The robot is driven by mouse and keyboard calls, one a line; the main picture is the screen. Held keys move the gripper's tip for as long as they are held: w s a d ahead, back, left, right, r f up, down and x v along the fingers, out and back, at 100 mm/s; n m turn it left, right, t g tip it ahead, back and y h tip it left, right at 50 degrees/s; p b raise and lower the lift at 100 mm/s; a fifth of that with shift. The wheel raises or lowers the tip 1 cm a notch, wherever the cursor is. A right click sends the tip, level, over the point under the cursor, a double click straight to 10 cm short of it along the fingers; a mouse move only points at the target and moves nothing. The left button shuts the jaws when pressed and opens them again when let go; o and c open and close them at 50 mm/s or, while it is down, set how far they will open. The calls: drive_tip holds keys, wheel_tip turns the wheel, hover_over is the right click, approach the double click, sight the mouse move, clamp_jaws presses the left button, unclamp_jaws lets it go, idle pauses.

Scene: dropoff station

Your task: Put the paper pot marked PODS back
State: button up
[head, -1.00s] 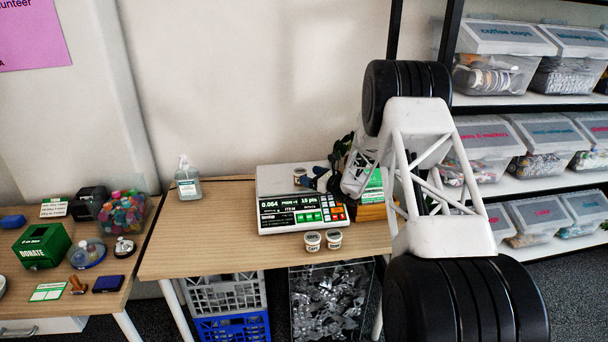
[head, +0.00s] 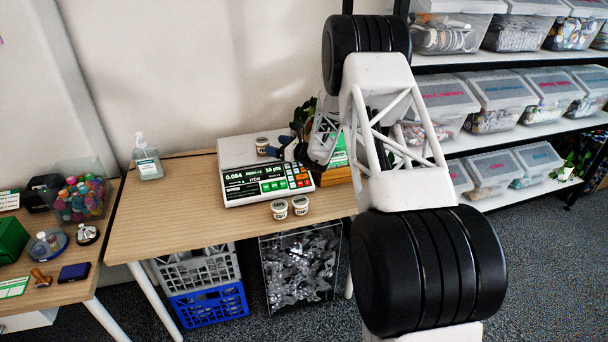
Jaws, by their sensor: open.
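A small paper pot (head: 262,146) with a pale label stands upright on the plate of the white scale (head: 232,152). Its label is too small to read. The scale's lit display (head: 258,180) shows 0.064 and 15 pts; the word between them is blurred. Two similar pots, a left one (head: 279,209) and a right one (head: 300,205), stand on the table in front of the scale, their labels unreadable. My gripper (head: 274,152) is open, low over the scale plate, just right of the pot there. I cannot tell whether it touches that pot.
A wooden box with a green sign (head: 338,160) and a plant stand right of the scale, partly behind my arm. A sanitizer bottle (head: 147,158) stands at the table's back left. Shelves with clear bins (head: 470,100) are at right.

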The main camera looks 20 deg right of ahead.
drive_tip(key=s+a+r+n+g+h, duration=0.1)
drive_tip(key=s+a+r+n+g, duration=0.3)
drive_tip(key=s+r, duration=0.45)
drive_tip(key=s+a+r+n+g, duration=0.3)
drive_tip(key=s+r+n, duration=0.25)
drive_tip(key=s, duration=0.55)
drive_tip(key=s+a+r+n+g+h, duration=0.1)
drive_tip(key=s+a+r+n+g, duration=0.25)
drive_tip(key=s+r, duration=0.5)
drive_tip(key=s+d+n+h, duration=0.2)
drive_tip(key=s+n+h, duration=0.1)
drive_tip(key=s, duration=1.1)
drive_tip(key=s+d+r+n+h, duration=0.1)
drive_tip(key=s+d+n+h, duration=0.2)
drive_tip(key=s, duration=1)
drive_tip(key=s+d+n+h, duration=0.2)
drive_tip(key=s+n+h, duration=0.3)
drive_tip(key=s, duration=0.9)
drive_tip(key=n, duration=0.2)
drive_tip(key=shift+s+d+r+n, duration=0.15)
drive_tip(key=shift+s+r+n, duration=0.2)
drive_tip(key=shift+n, duration=0.05)
drive_tip(key=shift+o, duration=0.4)
